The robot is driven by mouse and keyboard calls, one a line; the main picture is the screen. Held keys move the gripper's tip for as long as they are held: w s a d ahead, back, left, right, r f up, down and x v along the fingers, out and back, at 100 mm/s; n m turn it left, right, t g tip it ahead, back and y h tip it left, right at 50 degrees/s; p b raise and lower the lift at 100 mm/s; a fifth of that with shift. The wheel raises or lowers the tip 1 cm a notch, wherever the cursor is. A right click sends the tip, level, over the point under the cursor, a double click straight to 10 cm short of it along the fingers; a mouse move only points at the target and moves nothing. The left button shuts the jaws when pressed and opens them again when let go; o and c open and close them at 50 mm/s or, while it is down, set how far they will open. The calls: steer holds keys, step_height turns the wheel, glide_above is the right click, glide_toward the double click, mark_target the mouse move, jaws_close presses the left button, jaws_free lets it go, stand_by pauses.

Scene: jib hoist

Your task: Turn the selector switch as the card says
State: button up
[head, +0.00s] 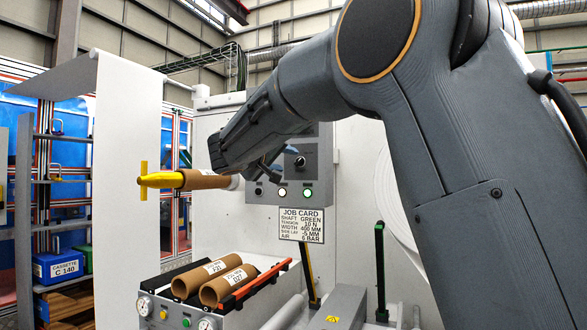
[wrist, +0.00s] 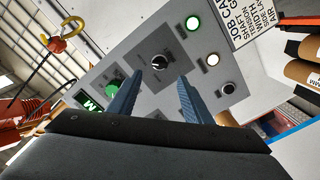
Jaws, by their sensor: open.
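The selector switch (wrist: 158,63) is a black knob on a dark square plate on the grey control panel (wrist: 130,65). It also shows in the head view (head: 300,161). My gripper (wrist: 160,76) is open and empty, its two blue-grey fingers pointing at the panel on either side of the knob's line. I cannot tell whether they reach the knob. In the head view my gripper (head: 272,165) is just left of the knob, partly hidden by my wrist. The job card (head: 302,225) hangs below the panel; it reads shaft green, tension 10 N, width 400 mm, air 6 bar.
Beside the switch are a lit green button (wrist: 193,23), a white one (wrist: 212,60), a black one (wrist: 228,88) and a green knob (wrist: 113,90). A yellow-ended shaft with a brown core (head: 195,180) juts out left. Brown cores (head: 228,287) lie in a tray below.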

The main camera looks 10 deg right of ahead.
mark_target(297, 161)
steer(key=p+x, duration=0.2)
steer(key=x, duration=0.5)
steer(key=shift+w+d+r+p, duration=0.1)
steer(key=shift+w+d+p, duration=0.1)
steer(key=shift+w+p, duration=0.1)
steer(key=shift+s, duration=0.1)
steer(key=shift+c, duration=0.2)
steer(key=c, duration=1)
